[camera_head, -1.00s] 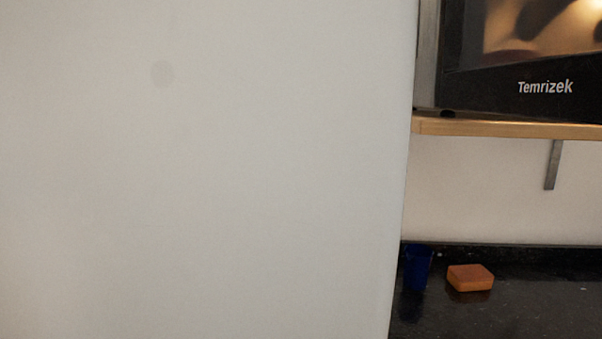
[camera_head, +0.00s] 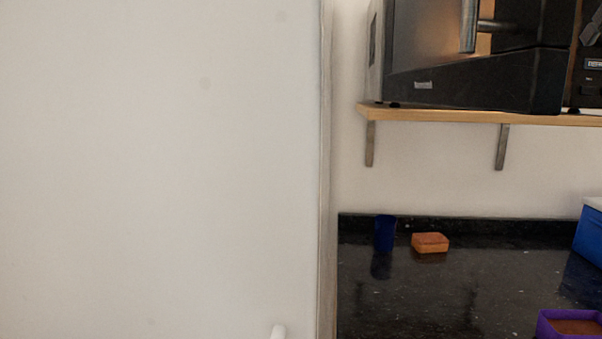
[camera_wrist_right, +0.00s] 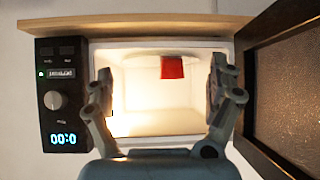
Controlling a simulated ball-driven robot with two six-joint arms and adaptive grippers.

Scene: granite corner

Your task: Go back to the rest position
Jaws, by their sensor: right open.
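My right gripper (camera_wrist_right: 160,84) shows in the right wrist view with its fingers wide apart and nothing between them. It faces the lit inside of the microwave (camera_wrist_right: 52,105), whose dark door (camera_wrist_right: 285,85) stands open at the right of that view. A red object (camera_wrist_right: 172,67) is inside the microwave, beyond the fingertips and apart from them. The microwave (camera_head: 450,82) also shows in the head view, on a wall shelf. Neither gripper shows in the head view, and my left gripper is in no view.
A large pale panel (camera_head: 160,170) fills the left half of the head view. The wooden shelf (camera_head: 440,115) hangs above a black counter (camera_head: 420,300). On the counter are a blue cup (camera_head: 385,232), an orange sponge-like block (camera_head: 430,242), a blue box (camera_head: 590,235) and a purple tray (camera_head: 545,325).

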